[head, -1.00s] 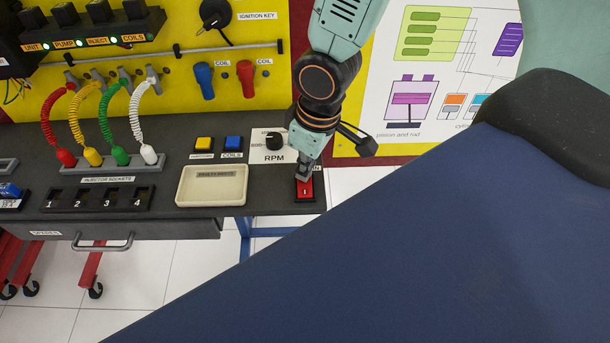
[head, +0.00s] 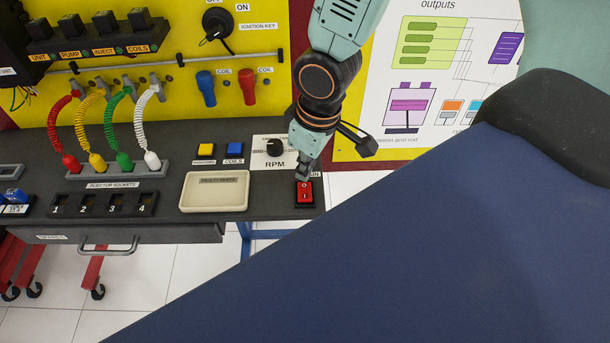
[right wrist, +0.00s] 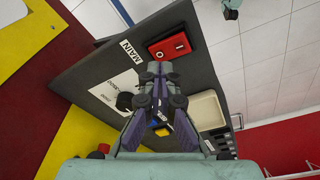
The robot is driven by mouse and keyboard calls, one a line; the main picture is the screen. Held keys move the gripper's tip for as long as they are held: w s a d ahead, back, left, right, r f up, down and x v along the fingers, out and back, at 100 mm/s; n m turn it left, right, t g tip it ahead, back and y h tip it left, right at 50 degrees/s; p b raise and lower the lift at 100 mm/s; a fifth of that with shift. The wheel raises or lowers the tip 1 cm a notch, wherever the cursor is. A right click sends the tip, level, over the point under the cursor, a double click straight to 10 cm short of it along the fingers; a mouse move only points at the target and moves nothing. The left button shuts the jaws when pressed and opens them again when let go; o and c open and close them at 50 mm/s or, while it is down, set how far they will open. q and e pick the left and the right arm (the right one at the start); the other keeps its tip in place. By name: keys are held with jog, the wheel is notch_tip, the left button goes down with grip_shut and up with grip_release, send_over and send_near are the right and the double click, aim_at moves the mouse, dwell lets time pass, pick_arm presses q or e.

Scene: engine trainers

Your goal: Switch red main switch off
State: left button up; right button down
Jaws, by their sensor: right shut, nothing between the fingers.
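In the right wrist view the closed fingertips (right wrist: 159,70) appear close to the switch, with a small gap in the picture. The switch's exact tilt is hard to tell.
The RPM knob (head: 274,147) is just left of my right gripper. A cream tray (head: 214,207) and yellow and blue buttons (head: 234,149) lie further left. The bench's right edge is close to the switch.

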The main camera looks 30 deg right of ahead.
aim_at(305, 186)
notch_tip(305, 186, up, 4)
jog(key=p, duration=0.3)
jog(key=shift+r+p, duration=0.2)
jog(key=shift+p, duration=0.15)
jog(key=shift+f, duration=0.1)
